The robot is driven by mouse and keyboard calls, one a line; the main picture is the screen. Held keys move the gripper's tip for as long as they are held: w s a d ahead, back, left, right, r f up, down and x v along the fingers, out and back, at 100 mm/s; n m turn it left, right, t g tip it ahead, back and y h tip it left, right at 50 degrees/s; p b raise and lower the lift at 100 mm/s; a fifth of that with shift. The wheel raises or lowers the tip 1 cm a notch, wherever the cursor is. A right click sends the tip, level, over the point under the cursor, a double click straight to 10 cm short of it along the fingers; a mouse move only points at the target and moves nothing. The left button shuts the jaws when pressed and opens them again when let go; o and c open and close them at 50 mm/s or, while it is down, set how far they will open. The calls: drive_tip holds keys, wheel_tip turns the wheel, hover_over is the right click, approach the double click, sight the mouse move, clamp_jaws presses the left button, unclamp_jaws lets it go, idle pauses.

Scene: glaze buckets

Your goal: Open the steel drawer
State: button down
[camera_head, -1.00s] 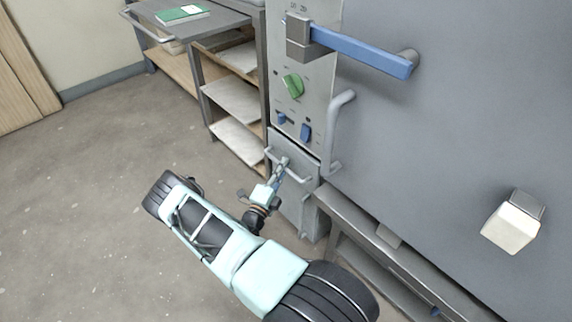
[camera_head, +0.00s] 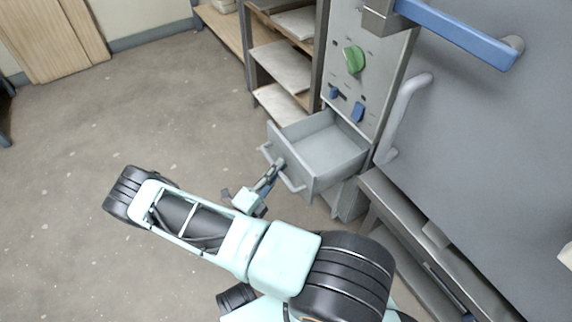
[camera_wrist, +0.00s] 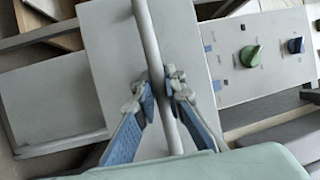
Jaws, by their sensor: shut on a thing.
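The steel drawer (camera_head: 327,147) stands pulled well out of its cabinet, below the control panel, and its inside looks empty. Its front carries a bar handle (camera_head: 284,172), which crosses the middle of the wrist view as a grey rod (camera_wrist: 151,42). My gripper (camera_head: 277,168) is at the handle. In the wrist view its two blue-padded fingers (camera_wrist: 162,100) lie on either side of the rod, shut on it. The drawer front (camera_wrist: 110,60) shows behind the rod in the wrist view.
The control panel (camera_head: 372,75) above has a green knob (camera_head: 354,59) and blue switches. A large grey door with a curved handle (camera_head: 405,112) and a blue lever (camera_head: 460,33) is at the right. Shelves (camera_head: 281,68) stand behind the drawer. The floor at left is clear.

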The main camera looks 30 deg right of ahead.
drive_tip(key=c, duration=2.2)
unclamp_jaws()
drive_tip(key=shift+c, duration=0.2)
drive_tip(key=v, duration=1.2)
